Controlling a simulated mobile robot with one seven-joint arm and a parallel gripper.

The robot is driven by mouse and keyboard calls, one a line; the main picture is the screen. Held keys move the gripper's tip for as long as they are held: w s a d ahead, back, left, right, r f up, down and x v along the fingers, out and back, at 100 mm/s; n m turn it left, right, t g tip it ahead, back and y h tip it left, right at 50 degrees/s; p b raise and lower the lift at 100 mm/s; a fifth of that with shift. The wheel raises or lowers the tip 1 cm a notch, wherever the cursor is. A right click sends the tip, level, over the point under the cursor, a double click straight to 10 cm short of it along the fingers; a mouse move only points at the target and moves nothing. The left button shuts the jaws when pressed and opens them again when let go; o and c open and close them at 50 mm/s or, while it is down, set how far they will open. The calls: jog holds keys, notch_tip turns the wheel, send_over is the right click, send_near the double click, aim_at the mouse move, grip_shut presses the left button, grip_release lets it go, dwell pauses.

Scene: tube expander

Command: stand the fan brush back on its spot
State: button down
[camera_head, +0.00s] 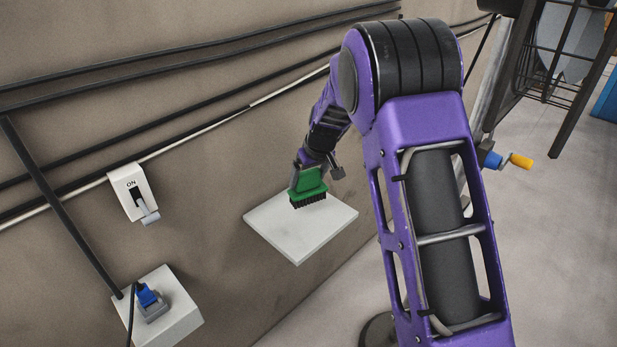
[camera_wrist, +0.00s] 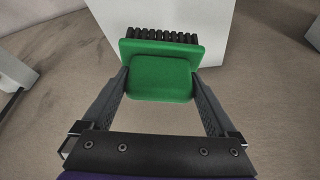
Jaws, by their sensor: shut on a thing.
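The fan brush (camera_head: 308,185) has a green body and dark bristles. In the head view it is at the end of my purple arm, bristles down, over the white shelf (camera_head: 276,236) on the wall. I cannot tell whether the bristles touch the shelf. In the wrist view the brush (camera_wrist: 160,78) sits between the two fingers of my gripper (camera_wrist: 160,82), with the bristles pointing away from me toward the white shelf (camera_wrist: 212,22). My gripper is shut on the green body. No marked spot shows on the shelf.
A switch box (camera_head: 134,192) marked ON is on the wall at left. A white block with a blue plug (camera_head: 150,297) is below it. Dark cables and pipes run along the wall. A wire basket (camera_head: 555,50) and a yellow-handled crank (camera_head: 521,161) are at right.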

aim_at(308, 199)
jog(key=shift+f+b, duration=0.1)
jog(key=shift+b, duration=0.2)
notch_tip(308, 199, down, 6)
jog(key=b, duration=0.4)
jog(key=shift+w+r, duration=0.1)
jog(key=shift+r, duration=0.1)
jog(key=shift+f+b, duration=1)
jog(key=shift+b, duration=0.15)
dwell(0.5)
grip_release()
jog(key=shift+p+v, duration=1.65)
jog(key=shift+v, duration=2.35)
